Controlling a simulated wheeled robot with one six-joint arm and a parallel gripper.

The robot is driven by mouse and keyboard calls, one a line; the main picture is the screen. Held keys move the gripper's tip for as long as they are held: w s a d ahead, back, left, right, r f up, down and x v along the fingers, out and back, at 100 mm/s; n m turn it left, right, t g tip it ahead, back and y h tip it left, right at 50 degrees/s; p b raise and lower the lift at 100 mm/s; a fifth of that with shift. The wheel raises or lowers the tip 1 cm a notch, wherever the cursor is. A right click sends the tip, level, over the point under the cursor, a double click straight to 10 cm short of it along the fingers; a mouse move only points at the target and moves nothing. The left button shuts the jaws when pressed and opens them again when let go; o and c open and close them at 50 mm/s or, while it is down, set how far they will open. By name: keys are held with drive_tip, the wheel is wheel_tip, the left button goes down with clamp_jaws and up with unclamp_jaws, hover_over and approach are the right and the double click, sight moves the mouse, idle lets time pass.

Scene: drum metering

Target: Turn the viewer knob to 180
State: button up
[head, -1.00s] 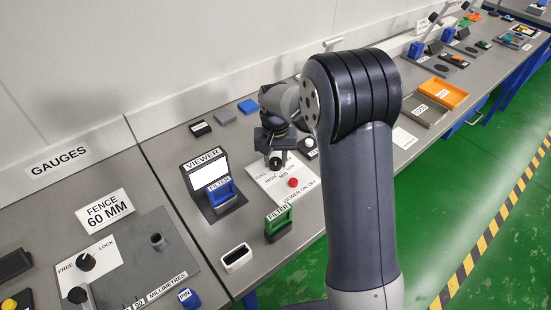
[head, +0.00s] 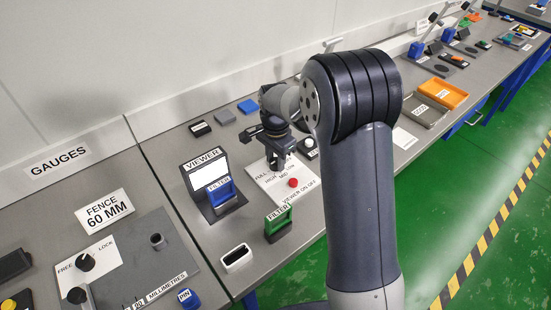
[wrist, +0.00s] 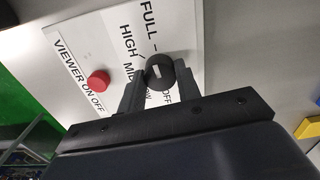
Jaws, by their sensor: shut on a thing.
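The viewer knob (wrist: 160,72) is a black round knob with a white pointer mark, on a white panel (wrist: 105,40) with the labels FULL, HIGH, MID, LOW and OFF. In the wrist view my gripper (wrist: 159,78) is shut on the knob, one finger on each side. It also shows in the head view (head: 277,165), above the panel, and there it hides the knob. The viewer (head: 206,180) stands left of the panel with a blue filter (head: 221,192) in front of its white screen. A red button (wrist: 98,80) labelled VIEWER ON OFF is beside the knob.
A green filter (head: 279,222) and a white-rimmed slot block (head: 236,258) stand near the bench's front edge. Blue (head: 248,106), grey (head: 224,117) and black (head: 200,128) blocks lie behind the viewer. The fence plate (head: 150,250) is at left.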

sight(276, 161)
drive_tip(key=shift+m, duration=0.6)
drive_tip(key=o, duration=1)
drive_tip(key=shift+r, duration=0.15)
wheel_tip(276, 161, up, 11)
drive_tip(key=shift+f, duration=0.2)
wheel_tip(276, 161, down, 11)
drive_tip(key=shift+r, duration=0.1)
idle(0.3)
